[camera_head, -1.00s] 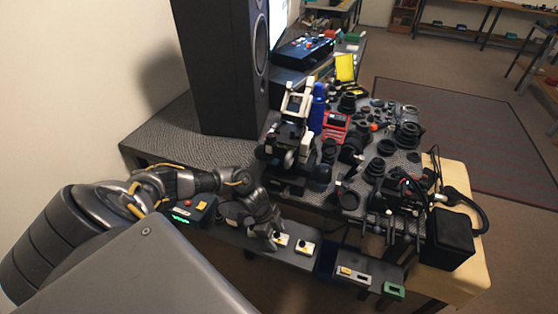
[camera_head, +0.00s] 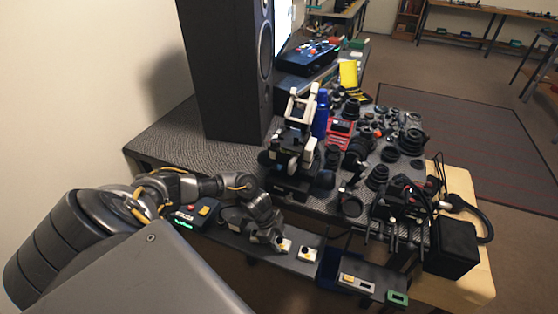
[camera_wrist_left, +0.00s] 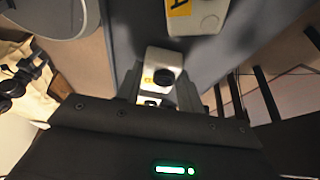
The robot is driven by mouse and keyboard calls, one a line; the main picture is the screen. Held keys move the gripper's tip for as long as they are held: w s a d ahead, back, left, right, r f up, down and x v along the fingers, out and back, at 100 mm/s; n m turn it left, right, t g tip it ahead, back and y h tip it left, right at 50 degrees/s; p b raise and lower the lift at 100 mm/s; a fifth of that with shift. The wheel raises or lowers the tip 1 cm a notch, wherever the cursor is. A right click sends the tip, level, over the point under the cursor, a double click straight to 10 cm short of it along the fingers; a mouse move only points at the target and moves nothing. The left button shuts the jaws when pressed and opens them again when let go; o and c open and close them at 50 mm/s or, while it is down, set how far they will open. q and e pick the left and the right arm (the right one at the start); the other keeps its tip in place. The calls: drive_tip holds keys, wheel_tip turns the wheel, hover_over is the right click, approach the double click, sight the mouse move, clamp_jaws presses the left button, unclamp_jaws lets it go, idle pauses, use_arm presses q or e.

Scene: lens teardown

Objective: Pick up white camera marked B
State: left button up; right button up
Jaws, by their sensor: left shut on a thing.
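My left gripper (camera_head: 277,243) is at a small white camera (camera_head: 285,246) on the dark narrow shelf. In the left wrist view my left gripper (camera_wrist_left: 160,92) is shut on this white camera (camera_wrist_left: 162,70), which has a round black lens and a small yellow label. The letter on that label is too small to read. A second white camera (camera_head: 307,254) stands just to its right on the shelf. In the wrist view a white camera with a yellow label marked A (camera_wrist_left: 195,15) lies ahead, apart from the gripper. I cannot tell whether the held camera is clear of the shelf. My right gripper is out of view.
The dark shelf (camera_head: 232,238) carries a box with a red and a yellow button (camera_head: 195,213) at left. A blue bin (camera_head: 335,272) is to the right. Behind, a table is crowded with black lenses (camera_head: 378,177), a microscope-like device (camera_head: 297,150) and a tall speaker (camera_head: 228,75).

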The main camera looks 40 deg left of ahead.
use_arm(q)
wheel_tip(320, 180, up, 2)
drive_tip(key=shift+r, duration=0.2)
drive_tip(key=s+a+r+b, duration=0.1)
drive_tip(key=s+a+r, duration=0.4)
drive_tip(key=s+r, duration=0.5)
drive_tip(key=s, duration=0.3)
drive_tip(key=shift+a, duration=0.15)
